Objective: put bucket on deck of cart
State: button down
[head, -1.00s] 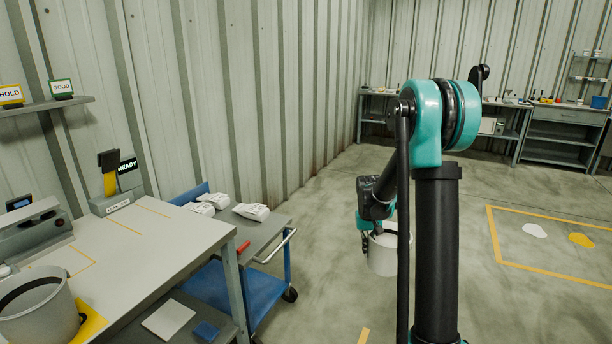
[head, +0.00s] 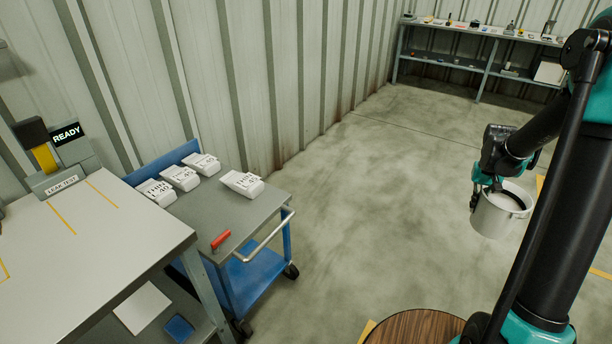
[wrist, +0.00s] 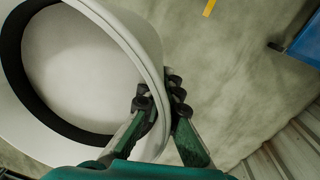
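A light grey bucket (head: 500,210) hangs in the air at the right of the head view, above bare floor. My gripper (head: 487,190) is shut on the bucket's rim. In the wrist view the bucket (wrist: 85,75) fills the left side, and the fingers of my gripper (wrist: 158,100) pinch its wall from inside and outside. The blue cart stands left of centre in the head view, with a grey upper deck (head: 215,212).
Several white labelled packs (head: 180,178) lie along the deck's far part, and a red handle (head: 221,239) lies near its front edge. A push bar (head: 268,238) runs along the cart's right end. A workbench (head: 120,235) adjoins the cart at left. A round wooden top (head: 415,328) is at bottom.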

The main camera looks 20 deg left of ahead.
aim_at(212, 210)
jog(key=i+j+u, duration=0.15)
jog(key=i+u, duration=0.65)
jog(key=i+l+u, duration=0.15)
jog(key=i+u, duration=0.45)
jog(key=i+j, duration=0.05)
jog(key=i, duration=0.05)
